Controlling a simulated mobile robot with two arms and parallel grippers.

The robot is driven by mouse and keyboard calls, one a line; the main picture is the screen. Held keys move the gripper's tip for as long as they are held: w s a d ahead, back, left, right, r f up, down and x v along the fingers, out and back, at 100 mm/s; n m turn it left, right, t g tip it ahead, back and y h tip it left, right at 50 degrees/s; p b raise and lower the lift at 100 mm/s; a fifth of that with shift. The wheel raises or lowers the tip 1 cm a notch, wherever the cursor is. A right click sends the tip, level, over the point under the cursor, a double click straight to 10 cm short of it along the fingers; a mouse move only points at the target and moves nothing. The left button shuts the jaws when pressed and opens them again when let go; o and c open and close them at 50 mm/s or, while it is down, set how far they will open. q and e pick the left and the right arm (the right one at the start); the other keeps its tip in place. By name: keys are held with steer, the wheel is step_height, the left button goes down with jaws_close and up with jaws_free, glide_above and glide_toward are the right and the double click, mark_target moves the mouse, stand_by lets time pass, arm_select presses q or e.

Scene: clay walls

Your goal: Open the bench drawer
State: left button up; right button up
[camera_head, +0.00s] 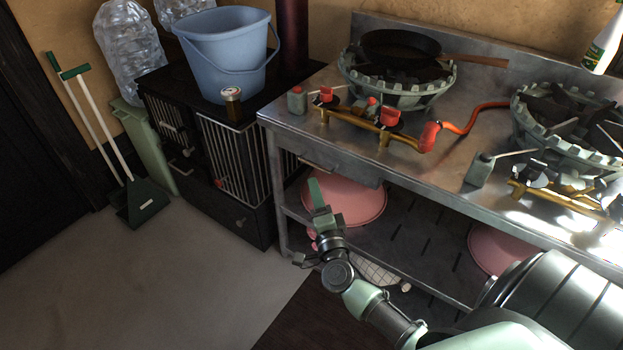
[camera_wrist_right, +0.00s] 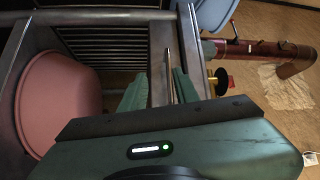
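The metal bench (camera_head: 455,165) stands at the right in the head view. Its grey drawer (camera_head: 345,168) is under the left part of the worktop and looks closed. A slim bar handle (camera_head: 318,164) is on the drawer front. My right gripper (camera_head: 314,184) is just below and in front of the handle, its green fingers pointing up toward it. In the right wrist view the fingers (camera_wrist_right: 160,90) stand apart, with grey metal of the bench showing between and beyond them. I cannot tell whether the handle is between them. My left gripper is not in view.
Burners, a pan (camera_head: 400,46) and an orange hose (camera_head: 470,118) are on the worktop. Pink bowls (camera_head: 345,203) sit on the lower shelf. A black cabinet (camera_head: 235,175) with a blue bucket (camera_head: 222,60) stands left of the bench. The floor (camera_head: 170,280) at front left is clear.

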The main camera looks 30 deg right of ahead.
mark_target(312, 164)
steer(key=shift+m+h, duration=0.3)
steer(key=shift+m, duration=0.3)
steer(key=x, duration=0.2)
steer(key=r+x, duration=0.1)
steer(key=x, duration=0.2)
steer(key=b+x, duration=0.1)
steer(key=x, duration=0.2)
steer(key=shift+s+d+r, duration=0.1)
steer(key=shift+d+r, duration=0.05)
steer(key=shift+d, duration=0.2)
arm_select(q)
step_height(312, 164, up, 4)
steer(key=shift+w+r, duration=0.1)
arm_select(e)
steer(key=shift+c, duration=0.3)
jaws_close()
